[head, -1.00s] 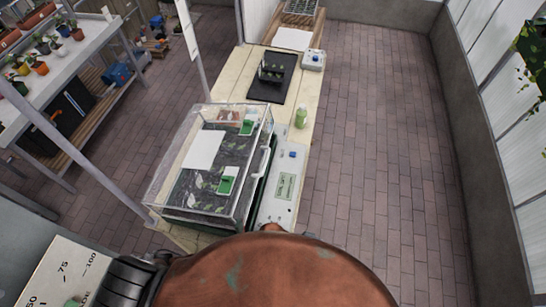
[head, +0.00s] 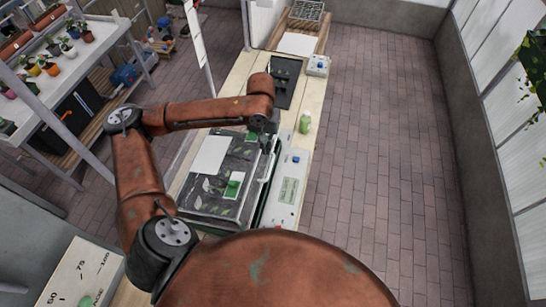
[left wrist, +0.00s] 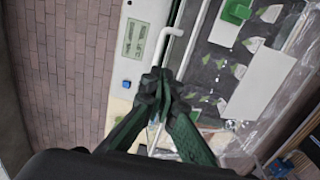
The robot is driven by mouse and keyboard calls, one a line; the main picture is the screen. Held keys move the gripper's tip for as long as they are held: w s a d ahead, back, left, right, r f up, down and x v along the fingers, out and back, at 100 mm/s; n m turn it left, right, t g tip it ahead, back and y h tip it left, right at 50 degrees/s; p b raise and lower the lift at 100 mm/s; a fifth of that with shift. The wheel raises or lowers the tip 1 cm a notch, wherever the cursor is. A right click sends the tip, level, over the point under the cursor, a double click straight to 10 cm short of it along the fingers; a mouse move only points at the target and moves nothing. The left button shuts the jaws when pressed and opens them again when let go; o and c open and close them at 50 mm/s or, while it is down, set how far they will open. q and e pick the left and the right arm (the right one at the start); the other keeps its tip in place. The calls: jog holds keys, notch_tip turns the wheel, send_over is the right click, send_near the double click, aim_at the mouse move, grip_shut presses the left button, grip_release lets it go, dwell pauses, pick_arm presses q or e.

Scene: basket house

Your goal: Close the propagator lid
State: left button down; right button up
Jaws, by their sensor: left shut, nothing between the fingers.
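The propagator (head: 186,207) is a dark tray of seedlings on the bench, with a clear lid over it. Whether the lid is fully down I cannot tell. A white bar handle (left wrist: 167,33) runs along the lid's side in the left wrist view. My left gripper (head: 268,142) is over the far right part of the propagator. Its dark green fingers (left wrist: 158,77) are shut and empty, at the near end of the handle in the left wrist view. Contact is unclear. My left arm hides the propagator's far edge. My right gripper is not in view.
A white control box (head: 287,190) stands right beside the propagator. A green bottle (head: 305,123), a black mat (head: 284,92) and a small white device (head: 318,65) are farther along the bench. A plant shelf (head: 95,62) stands left. The brick floor (head: 385,150) at right is clear.

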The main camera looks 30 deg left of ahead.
aim_at(269, 172)
pick_arm(q)
jog(key=f, duration=0.4)
jog(key=f+p, duration=0.1)
jog(key=f, duration=0.3)
jog(key=f+p, duration=0.1)
jog(key=f, duration=0.3)
jog(key=shift+d, duration=0.3)
jog(key=shift+f, duration=0.55)
